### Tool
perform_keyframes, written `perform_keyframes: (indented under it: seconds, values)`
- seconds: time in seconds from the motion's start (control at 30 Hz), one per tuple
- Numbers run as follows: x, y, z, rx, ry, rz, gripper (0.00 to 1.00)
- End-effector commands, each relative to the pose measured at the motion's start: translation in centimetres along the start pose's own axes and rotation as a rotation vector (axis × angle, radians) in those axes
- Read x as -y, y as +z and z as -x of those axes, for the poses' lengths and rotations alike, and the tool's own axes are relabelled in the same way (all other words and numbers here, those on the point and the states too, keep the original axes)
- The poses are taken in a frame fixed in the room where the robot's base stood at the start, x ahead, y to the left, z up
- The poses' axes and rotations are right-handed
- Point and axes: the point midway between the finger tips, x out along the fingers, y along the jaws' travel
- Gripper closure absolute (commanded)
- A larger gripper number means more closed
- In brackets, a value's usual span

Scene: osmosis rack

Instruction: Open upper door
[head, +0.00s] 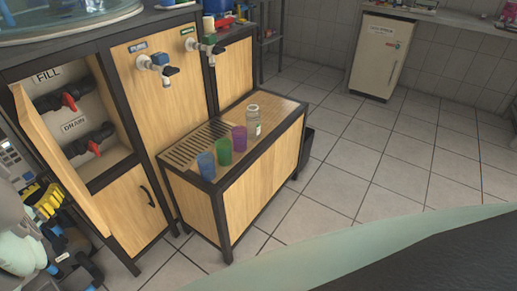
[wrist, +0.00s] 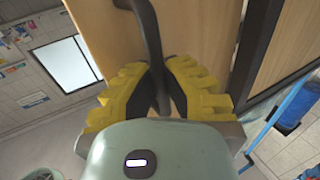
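The upper door (head: 55,150) is a light wooden panel at the left of the head view. It stands swung out from its compartment, whose FILL and DRAIN valves (head: 70,101) show inside. My gripper (head: 42,201) is at the door's outer side, at the left edge of the head view. In the wrist view, the dark curved door handle (wrist: 150,35) runs down between the yellow fingers of my gripper (wrist: 160,95). The fingers appear shut on its lower part. The handle is hidden behind the door in the head view.
The lower door (head: 130,210), with a black handle, is shut below the compartment. A low wooden bench (head: 265,165) stands to the right, with several coloured cups and a jar (head: 253,120) on it. The tiled floor (head: 375,160) farther right is clear.

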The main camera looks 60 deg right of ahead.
Motion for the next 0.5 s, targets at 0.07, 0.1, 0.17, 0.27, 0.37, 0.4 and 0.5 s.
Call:
perform_keyframes:
  seconds: [0.07, 0.1, 0.17, 0.27, 0.37, 0.4, 0.5]
  values:
    - [0.03, -0.49, 0.10, -0.013, 0.006, -0.004, 1.00]
    - [0.04, -0.50, 0.11, -0.014, 0.006, -0.004, 1.00]
    - [0.06, -0.52, 0.13, -0.014, 0.005, -0.004, 1.00]
    - [0.08, -0.53, 0.14, -0.014, 0.004, -0.004, 1.00]
    - [0.10, -0.54, 0.16, -0.015, 0.004, -0.004, 1.00]
    - [0.12, -0.54, 0.16, -0.014, 0.003, -0.005, 0.92]
    - [0.13, -0.42, 0.17, -0.011, 0.001, -0.004, 0.81]
